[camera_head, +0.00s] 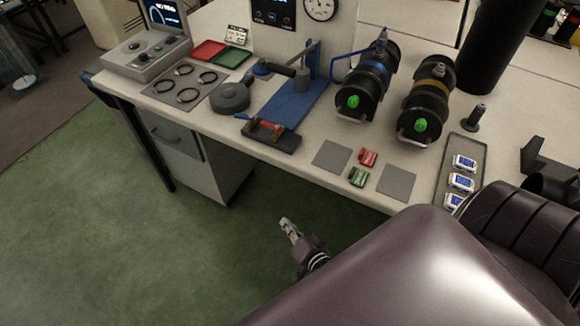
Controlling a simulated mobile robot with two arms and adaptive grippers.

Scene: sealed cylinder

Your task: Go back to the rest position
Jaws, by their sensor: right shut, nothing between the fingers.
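My right gripper (288,226) hangs over the green floor, in front of and below the bench's front edge. Its fingers are together and nothing is between them. My own dark arm link covers the lower right of the view and hides part of the bench's right end. My left gripper is not in view. The workbench (310,150) runs across the view, with two black cylinders (366,80) (427,100) lying on it, each with a green knob at its near end.
The bench also holds a blue press-like stand (295,100), red and green trays (208,52), rings on a grey plate (188,85), red and green blocks (368,158) (358,177) and a tray with small displays (448,178). A drawer cabinet (190,155) stands beneath. The floor (130,240) at left is clear.

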